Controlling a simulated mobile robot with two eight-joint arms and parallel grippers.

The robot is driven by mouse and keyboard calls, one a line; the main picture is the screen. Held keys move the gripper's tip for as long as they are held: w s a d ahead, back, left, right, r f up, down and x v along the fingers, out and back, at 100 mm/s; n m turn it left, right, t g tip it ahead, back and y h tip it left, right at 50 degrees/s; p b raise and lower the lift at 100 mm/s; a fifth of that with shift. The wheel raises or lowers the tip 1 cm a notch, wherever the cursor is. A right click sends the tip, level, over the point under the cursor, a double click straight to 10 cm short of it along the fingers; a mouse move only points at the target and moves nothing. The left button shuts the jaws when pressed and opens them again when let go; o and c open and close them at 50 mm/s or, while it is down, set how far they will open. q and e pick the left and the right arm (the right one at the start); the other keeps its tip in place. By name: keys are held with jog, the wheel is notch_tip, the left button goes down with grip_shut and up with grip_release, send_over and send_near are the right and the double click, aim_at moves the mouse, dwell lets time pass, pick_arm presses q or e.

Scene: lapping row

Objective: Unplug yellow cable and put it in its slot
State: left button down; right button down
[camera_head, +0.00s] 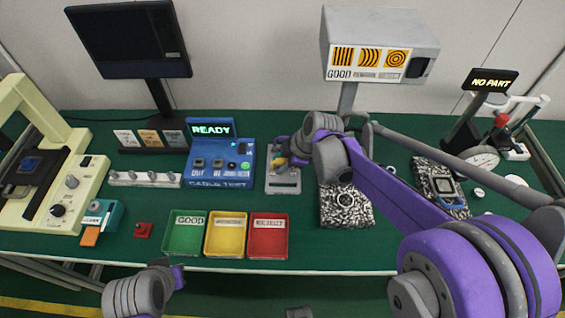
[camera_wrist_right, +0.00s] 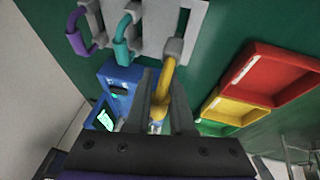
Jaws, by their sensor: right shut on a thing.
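My right gripper (camera_wrist_right: 160,118) is shut on the yellow cable (camera_wrist_right: 165,78), a short bent piece with a grey plug (camera_wrist_right: 174,47) at its upper end. In the right wrist view that plug overlaps the edge of the grey cable holder (camera_wrist_right: 150,30); I cannot tell whether it touches. The cable's lower end is mostly hidden between the fingers. In the head view the right gripper (camera_head: 282,160) is over the holder (camera_head: 284,185), right of the blue cable tester (camera_head: 220,160), whose screen reads READY. Of my left arm only grey and purple links show; its fingers are not visible.
A purple cable (camera_wrist_right: 76,32) and a teal cable (camera_wrist_right: 124,38) sit at the holder. Green (camera_head: 185,250), yellow (camera_head: 226,251) and red (camera_head: 268,252) trays stand at the front. A patterned block (camera_head: 340,215) lies right of the holder. Green table is bare between tester and trays.

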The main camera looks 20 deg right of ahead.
aim_at(278, 181)
jog(key=shift+f+b, duration=1.15)
jog(key=shift+f, duration=0.8)
jog(key=shift+f+b, duration=0.75)
jog(key=shift+f, duration=0.45)
jog(key=c, duration=0.7)
grip_release()
jog(key=shift+r, duration=0.1)
jog(key=p+v, duration=0.1)
jog(key=v, duration=0.9)
jog(key=shift+r+p, duration=0.3)
jog(key=shift+r, duration=0.05)
jog(key=shift+s+d, duration=0.15)
jog(key=s+d+r+m+t+h+p, duration=0.1)
jog(key=s+m+h+p, duration=0.2)
jog(key=s+m, duration=1.2)
jog(key=s+p, duration=0.3)
jog(key=shift+r+t+h, duration=0.35)
jog(key=shift+t+h, duration=0.05)
